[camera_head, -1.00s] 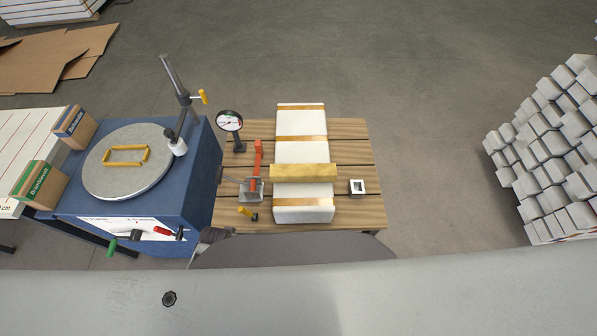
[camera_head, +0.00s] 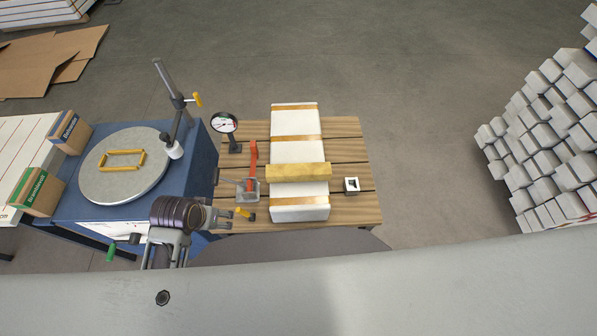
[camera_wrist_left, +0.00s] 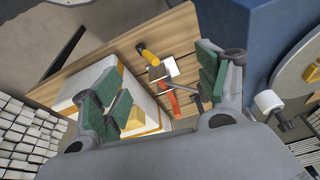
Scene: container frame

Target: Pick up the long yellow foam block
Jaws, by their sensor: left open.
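The long yellow foam block (camera_head: 298,172) lies crosswise on top of a white strapped package (camera_head: 297,150) on the wooden table in the head view. My left gripper (camera_head: 222,216) is at the table's front left corner, left of the block and apart from it. In the left wrist view its green-padded fingers (camera_wrist_left: 160,88) are spread wide with nothing held. My right gripper is not in view.
A red-handled clamp (camera_head: 252,165), a yellow-handled tool (camera_head: 244,213) and a dial gauge (camera_head: 226,124) stand on the table (camera_head: 348,150) left of the package. A small square metal piece (camera_head: 351,185) lies right. A blue machine (camera_head: 202,150) stands left.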

